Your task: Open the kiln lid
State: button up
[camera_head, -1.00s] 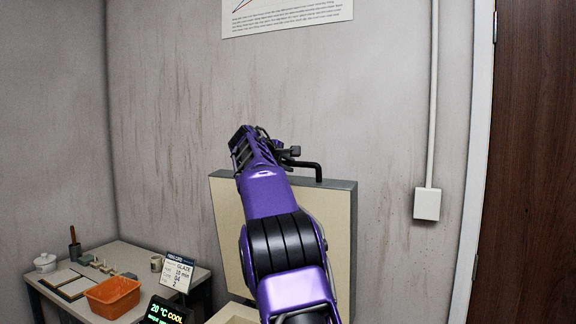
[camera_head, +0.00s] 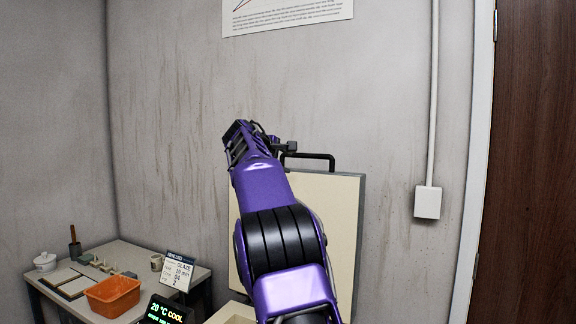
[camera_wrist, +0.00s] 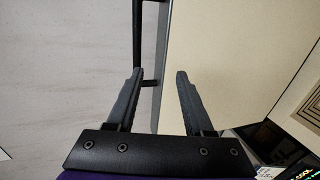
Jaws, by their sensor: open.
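The kiln lid (camera_head: 320,215) stands raised, close to upright, with its pale inner face toward the head camera. Its black bar handle (camera_head: 308,156) sticks out at the top edge. My gripper (camera_head: 238,138) is up and left of the handle in the head view, and my arm covers part of the lid. In the wrist view my gripper (camera_wrist: 160,74) is open, its two fingers apart. The handle (camera_wrist: 138,45) runs past the left fingertip there, with one stem and the lid's dark edge showing between the fingers. The fingers do not grip it.
The pale kiln rim (camera_head: 232,313) shows below, mostly behind my arm. A lit display (camera_head: 165,311) reads 20 °C COOL. At left a table (camera_head: 200,274) holds an orange basket (camera_head: 113,296), a card (camera_head: 177,271) and small items. The wall stands behind the lid.

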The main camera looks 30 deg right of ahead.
jog(key=b+v, duration=0.2)
jog(key=v, duration=1.3)
jog(key=shift+a+r, duration=0.1)
